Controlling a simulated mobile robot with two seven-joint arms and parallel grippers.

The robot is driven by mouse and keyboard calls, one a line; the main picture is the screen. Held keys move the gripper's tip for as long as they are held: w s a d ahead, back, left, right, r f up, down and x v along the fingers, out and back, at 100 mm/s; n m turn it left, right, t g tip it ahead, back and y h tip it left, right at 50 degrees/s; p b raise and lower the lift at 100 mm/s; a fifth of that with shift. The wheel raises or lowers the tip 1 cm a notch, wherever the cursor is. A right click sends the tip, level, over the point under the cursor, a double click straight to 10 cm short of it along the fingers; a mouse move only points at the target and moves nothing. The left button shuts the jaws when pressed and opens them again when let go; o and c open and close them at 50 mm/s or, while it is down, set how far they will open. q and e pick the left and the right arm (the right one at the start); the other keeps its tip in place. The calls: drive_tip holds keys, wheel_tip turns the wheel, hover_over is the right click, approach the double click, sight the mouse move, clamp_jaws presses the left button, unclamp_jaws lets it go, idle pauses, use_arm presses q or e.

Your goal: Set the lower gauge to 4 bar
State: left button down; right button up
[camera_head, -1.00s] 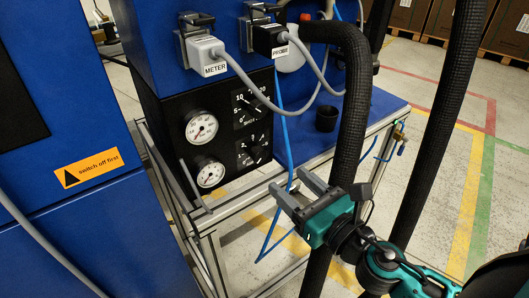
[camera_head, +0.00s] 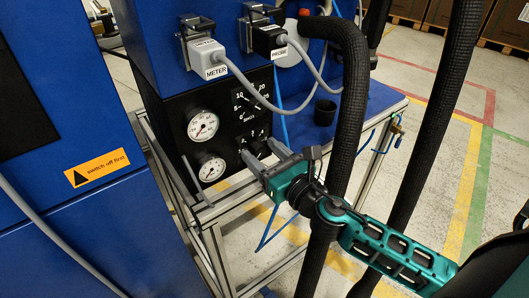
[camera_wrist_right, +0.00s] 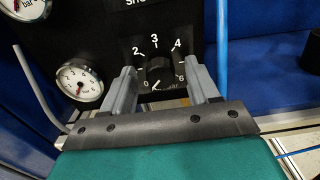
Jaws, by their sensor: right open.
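The lower gauge (camera_head: 212,169) is a small round white dial on the black panel, below a similar upper gauge (camera_head: 202,125). In the right wrist view the lower gauge (camera_wrist_right: 80,80) is at left; its needle appears near the low end. A black knob (camera_wrist_right: 158,68) with a scale from 0 to 6 sits right of it, a white mark at its lower edge near 0. My right gripper (camera_head: 263,152) is open, its fingers pointing at this knob. In the wrist view the fingertips (camera_wrist_right: 163,73) are on either side of the knob; whether they touch it cannot be told.
An upper knob (camera_head: 247,104) with its own scale sits above. METER plug (camera_head: 207,55) and PROBE plug (camera_head: 270,42) trail grey cables. A thick black hose (camera_head: 345,110) hangs right of the panel. A black cup (camera_head: 324,112) stands on the blue bench. A metal frame rail (camera_head: 225,200) runs below.

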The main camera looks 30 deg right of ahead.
drive_tip(key=c, duration=1)
drive_tip(key=shift+m, duration=0.3)
